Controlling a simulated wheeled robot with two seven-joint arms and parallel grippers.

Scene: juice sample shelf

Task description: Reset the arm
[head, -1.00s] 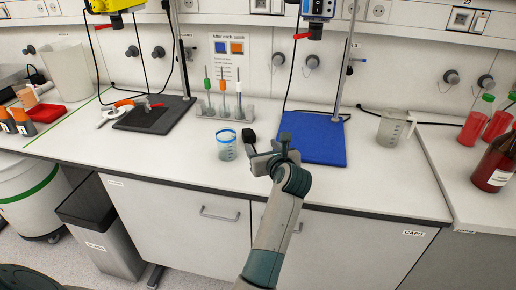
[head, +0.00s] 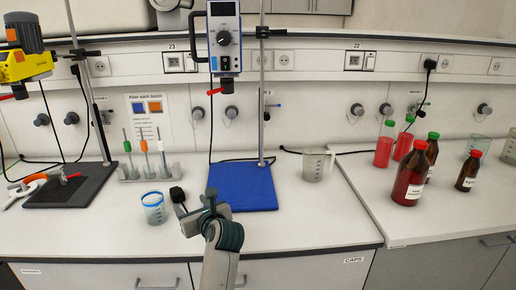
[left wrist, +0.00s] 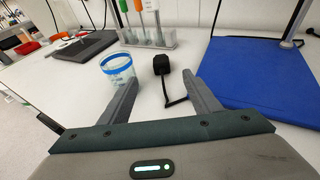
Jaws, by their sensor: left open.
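My left gripper (head: 195,204) is open and empty above the front of the white bench, to the right of a clear beaker with a blue rim (head: 153,208). In the left wrist view the two fingers (left wrist: 160,80) are spread apart with nothing between their tips. The beaker (left wrist: 118,72) stands upright just beyond the left finger there. A small black block with a cable (left wrist: 162,66) lies on the bench beyond the gap. My right gripper is in neither view.
A blue mat (head: 240,188) with a stand lies behind my gripper. A rack (head: 148,172) holding tools with coloured tops stands at the back left. A plastic jug (head: 316,165) and several bottles, including a large brown one (head: 411,180), stand to the right. Bench between mat and bottles is mostly clear.

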